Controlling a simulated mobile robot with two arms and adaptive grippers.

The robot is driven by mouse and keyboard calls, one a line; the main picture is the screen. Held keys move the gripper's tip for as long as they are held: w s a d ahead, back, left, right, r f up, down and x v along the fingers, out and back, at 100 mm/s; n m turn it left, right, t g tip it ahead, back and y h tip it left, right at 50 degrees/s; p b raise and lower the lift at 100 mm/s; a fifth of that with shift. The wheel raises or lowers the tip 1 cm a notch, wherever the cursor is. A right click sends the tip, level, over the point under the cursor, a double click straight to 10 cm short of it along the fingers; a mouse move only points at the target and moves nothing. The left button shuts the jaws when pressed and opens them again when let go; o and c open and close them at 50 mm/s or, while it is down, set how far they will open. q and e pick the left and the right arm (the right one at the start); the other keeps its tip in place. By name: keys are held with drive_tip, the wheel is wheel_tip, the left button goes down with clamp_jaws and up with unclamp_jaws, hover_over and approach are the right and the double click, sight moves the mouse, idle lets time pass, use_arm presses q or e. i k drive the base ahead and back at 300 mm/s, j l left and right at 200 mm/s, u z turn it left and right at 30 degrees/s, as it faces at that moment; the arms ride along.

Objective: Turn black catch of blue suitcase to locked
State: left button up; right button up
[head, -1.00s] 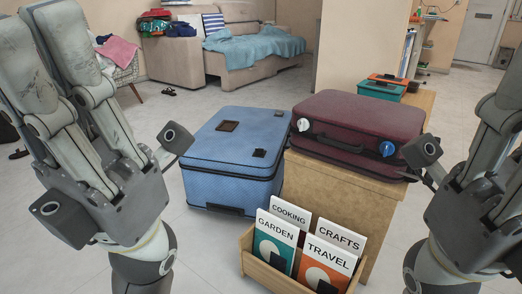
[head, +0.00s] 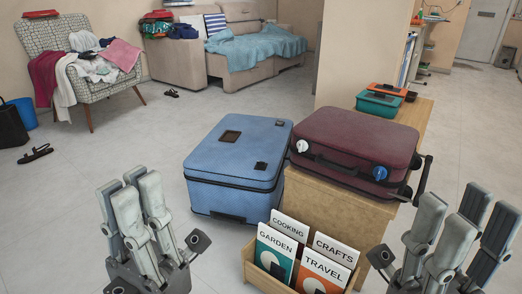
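The blue suitcase (head: 225,163) stands on the floor near the middle of the head view. A small black catch (head: 261,166) sits on its top near the front edge. A second small black fitting (head: 280,123) is near the back right corner, and a larger dark square (head: 231,136) is on the lid. I cannot tell how the catch is turned. My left gripper (head: 133,184) is at the lower left, apart from the suitcase, with fingers up, apparently open and empty. My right gripper (head: 465,207) is at the lower right, open and empty, far from the suitcase.
A burgundy suitcase (head: 362,138) with a white and a blue knob lies on a wooden cabinet (head: 325,201) right of the blue one. A book box (head: 252,272) stands in front. A laundry-covered chair (head: 60,45) is at the back left. Floor left of the blue suitcase is clear.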

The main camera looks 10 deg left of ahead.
sight(260, 164)
drive_tip(key=i+j+z, duration=0.1)
drive_tip(key=z, duration=0.35)
drive_tip(key=j+z, duration=0.15)
drive_tip(key=z, duration=0.35)
drive_tip(key=i+j+z, duration=0.1)
drive_tip(key=j, duration=0.35)
drive_tip(key=i+j+z, duration=0.15)
drive_tip(key=j, duration=0.3)
drive_tip(key=i+j+z, duration=0.1)
drive_tip(key=j, duration=0.4)
drive_tip(key=i+j+z, duration=0.15)
drive_tip(key=j, duration=0.3)
